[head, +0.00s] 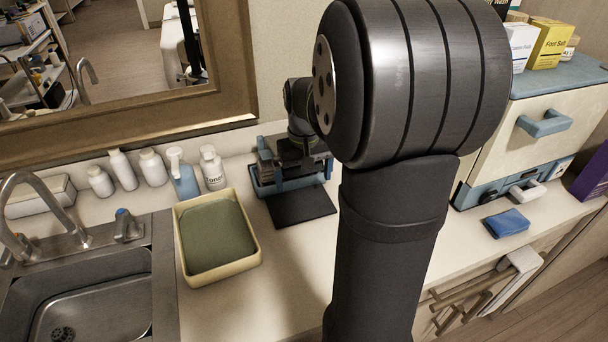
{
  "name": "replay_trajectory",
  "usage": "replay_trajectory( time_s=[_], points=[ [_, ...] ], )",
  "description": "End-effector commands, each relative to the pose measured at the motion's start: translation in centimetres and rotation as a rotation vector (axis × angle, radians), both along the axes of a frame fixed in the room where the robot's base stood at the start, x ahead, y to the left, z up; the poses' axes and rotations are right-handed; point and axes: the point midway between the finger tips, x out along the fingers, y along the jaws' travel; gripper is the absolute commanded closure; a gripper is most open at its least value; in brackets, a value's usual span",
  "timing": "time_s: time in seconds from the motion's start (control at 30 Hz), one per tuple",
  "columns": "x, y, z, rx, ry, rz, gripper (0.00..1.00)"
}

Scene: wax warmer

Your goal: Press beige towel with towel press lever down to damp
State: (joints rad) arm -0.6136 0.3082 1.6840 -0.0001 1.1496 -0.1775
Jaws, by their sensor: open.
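The towel press (262,178), a blue and dark device, stands at the back of the counter against the wall, with a dark flat plate (300,207) in front of it. My gripper (302,158) is over the press, pointing down at its top. Its jaws are open, but the fingertips are hard to tell from the dark press parts. The lever cannot be made out clearly, and I cannot tell whether the gripper touches it. No beige towel can be made out; any towel inside the press is hidden.
A cream tray (186,277) with a green filling sits left of the press, beside the sink (95,300). Several bottles (213,168) line the wall. A cream cabinet (540,125) and a folded blue cloth (508,223) are at right. My arm blocks the middle.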

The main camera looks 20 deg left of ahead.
Motion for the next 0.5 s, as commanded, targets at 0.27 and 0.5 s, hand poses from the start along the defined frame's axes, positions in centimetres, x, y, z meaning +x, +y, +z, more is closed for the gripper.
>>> replay_trajectory(
  time_s=[0.27, 0.5],
  points=[
    [0.04, -0.02, 0.05, 0.000, -0.001, 0.000, 0.37],
    [0.13, -0.02, 0.31, 0.000, -0.003, -0.001, 0.50]
  ],
)
